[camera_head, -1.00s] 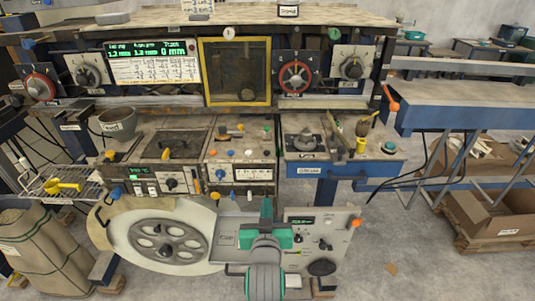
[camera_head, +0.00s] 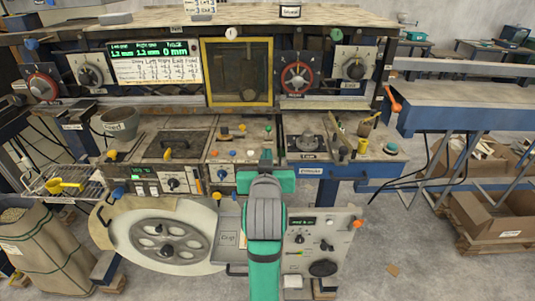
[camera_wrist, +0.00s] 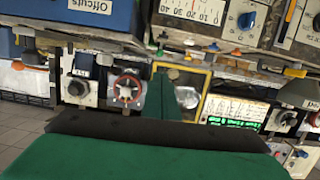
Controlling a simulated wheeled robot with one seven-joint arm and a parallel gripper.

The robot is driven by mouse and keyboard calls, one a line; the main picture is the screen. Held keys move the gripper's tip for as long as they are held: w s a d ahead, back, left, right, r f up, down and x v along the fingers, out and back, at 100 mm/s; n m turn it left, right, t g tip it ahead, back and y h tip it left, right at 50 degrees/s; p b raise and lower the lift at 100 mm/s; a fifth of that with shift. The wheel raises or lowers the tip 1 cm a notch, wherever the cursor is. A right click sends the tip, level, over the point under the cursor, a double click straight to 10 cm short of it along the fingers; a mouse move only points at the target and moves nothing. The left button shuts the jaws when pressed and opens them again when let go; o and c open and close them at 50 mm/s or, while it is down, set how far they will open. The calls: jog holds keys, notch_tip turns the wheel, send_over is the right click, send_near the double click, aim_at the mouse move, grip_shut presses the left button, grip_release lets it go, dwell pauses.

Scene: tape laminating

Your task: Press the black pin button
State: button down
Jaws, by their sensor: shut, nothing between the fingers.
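My gripper (camera_head: 266,157) is shut and empty, with green parts at the end of my grey and green arm. In the head view it is in front of the right edge of the pin panel (camera_head: 240,173) and hides part of it. I cannot single out a black pin for certain. In the wrist view my green gripper (camera_wrist: 166,92) points toward the yellow-framed window, apart from the panels.
A yellow-framed window (camera_head: 237,72), a red-ringed dial (camera_head: 297,77) and a green display (camera_head: 153,62) stand behind. A large wheel (camera_head: 167,243) is at lower left. A control box (camera_head: 330,245) is right of my arm.

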jog(key=x, duration=0.9)
jog(key=shift+w+a, duration=0.1)
jog(key=shift+w, duration=0.1)
notch_tip(320, 180, down, 2)
jog(key=shift+w+f, duration=0.15)
jog(key=shift+f, duration=0.95)
jog(key=shift+w, duration=0.15)
